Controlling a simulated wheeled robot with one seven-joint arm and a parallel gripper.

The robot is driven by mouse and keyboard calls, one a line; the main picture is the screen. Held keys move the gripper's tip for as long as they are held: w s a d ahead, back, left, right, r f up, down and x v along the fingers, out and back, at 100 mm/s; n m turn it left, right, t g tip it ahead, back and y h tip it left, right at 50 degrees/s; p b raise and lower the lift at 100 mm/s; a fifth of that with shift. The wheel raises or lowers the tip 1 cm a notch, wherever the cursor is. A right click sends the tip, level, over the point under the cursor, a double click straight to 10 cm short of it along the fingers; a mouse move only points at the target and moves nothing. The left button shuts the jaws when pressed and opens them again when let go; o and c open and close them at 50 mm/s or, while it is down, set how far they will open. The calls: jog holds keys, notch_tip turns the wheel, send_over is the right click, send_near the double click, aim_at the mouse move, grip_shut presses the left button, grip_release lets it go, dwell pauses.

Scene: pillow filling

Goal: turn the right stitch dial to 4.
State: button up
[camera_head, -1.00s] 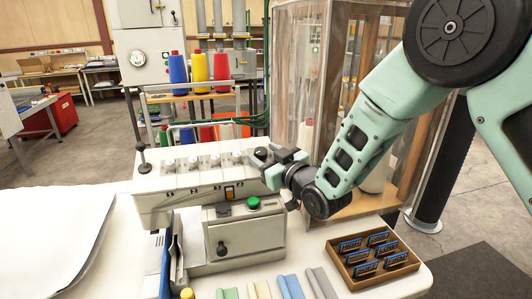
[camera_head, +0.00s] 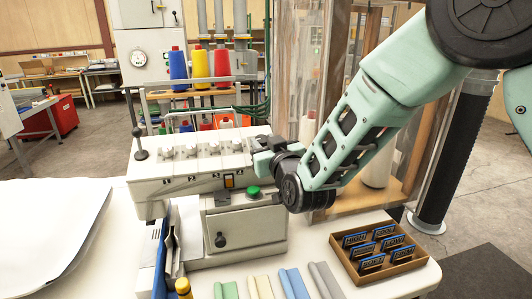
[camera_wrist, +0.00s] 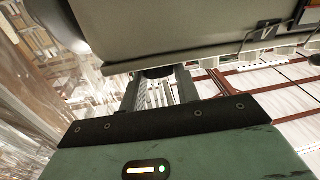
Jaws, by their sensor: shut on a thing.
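The pale sewing machine (camera_head: 200,172) stands on the white table, with a row of small dials along its top. The rightmost dial that shows clearly (camera_head: 237,145) is left of my gripper. My gripper (camera_head: 262,146) is at the machine's right end, and its fingers are partly hidden in the head view. In the wrist view my gripper (camera_wrist: 158,78) is shut on a dark round knob (camera_wrist: 158,72) at the machine body (camera_wrist: 190,30). The knob's marks and the number it points to cannot be read.
A green button (camera_head: 254,192) is on the box in front. A wooden tray (camera_head: 345,262) of labelled blocks is at the front right. Coloured strips (camera_head: 292,284) lie on the table. A clear-walled cabinet (camera_head: 300,70) stands close behind my arm. White cloth (camera_head: 45,225) lies left.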

dwell(0.3)
jog(key=o, duration=1)
jog(key=shift+c, duration=0.2)
jog(key=shift+s, duration=0.1)
jog(key=shift+s+d, duration=0.1)
jog(key=shift+s, duration=0.15)
jog(key=b+v, duration=0.5)
jog(key=v, duration=1.1)
jog(key=shift+s+b, duration=0.35)
jog(key=shift+s, duration=0.05)
jog(key=shift+d, duration=0.1)
